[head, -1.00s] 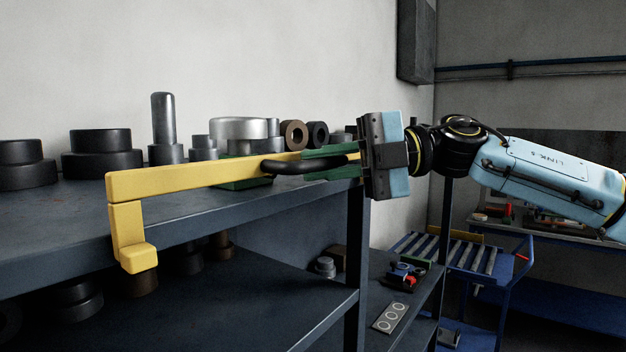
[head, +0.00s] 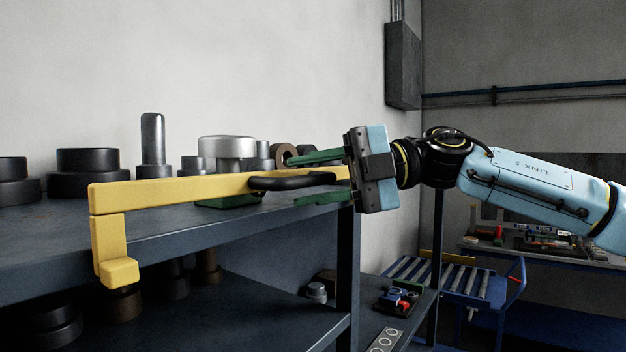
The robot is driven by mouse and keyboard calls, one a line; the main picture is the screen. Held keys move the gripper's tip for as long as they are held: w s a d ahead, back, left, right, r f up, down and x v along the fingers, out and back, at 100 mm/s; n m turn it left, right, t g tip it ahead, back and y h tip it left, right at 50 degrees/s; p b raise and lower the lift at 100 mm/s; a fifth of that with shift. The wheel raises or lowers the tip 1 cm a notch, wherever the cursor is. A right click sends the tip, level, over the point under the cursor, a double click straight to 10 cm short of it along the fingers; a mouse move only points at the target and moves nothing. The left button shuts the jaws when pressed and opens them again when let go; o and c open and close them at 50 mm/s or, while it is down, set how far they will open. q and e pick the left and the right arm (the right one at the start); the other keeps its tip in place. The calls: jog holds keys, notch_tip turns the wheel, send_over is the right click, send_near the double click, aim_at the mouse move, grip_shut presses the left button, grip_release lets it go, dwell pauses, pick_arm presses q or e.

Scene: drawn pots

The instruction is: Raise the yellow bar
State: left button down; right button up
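The yellow bar (head: 160,192) runs along the front edge of the dark shelf unit's top, with a bent end piece (head: 112,250) hanging down in front of the edge at left. A black curved handle (head: 288,183) is fixed on the bar's right part. My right gripper (head: 294,181) comes in from the right and is open. One green finger is above the handle and one below it, with visible gaps, so the handle's right part lies between them without being clamped. The bar's far right end is partly hidden by the gripper. My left gripper is not in view.
Dark discs (head: 88,172), a metal cylinder (head: 153,140) and a silver pot-like part (head: 228,148) stand on the shelf top (head: 40,240) behind the bar. A blue cart (head: 455,285) stands at right. A grey box (head: 403,65) hangs on the wall.

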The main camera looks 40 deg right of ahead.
jog(key=shift+s+d, duration=0.15)
jog(key=shift+d, duration=0.15)
jog(key=b+v, duration=0.4)
jog(key=v, duration=0.8)
jog(key=shift+s+d+b, duration=0.25)
jog(key=shift+b, duration=0.1)
jog(key=shift+r, duration=0.15)
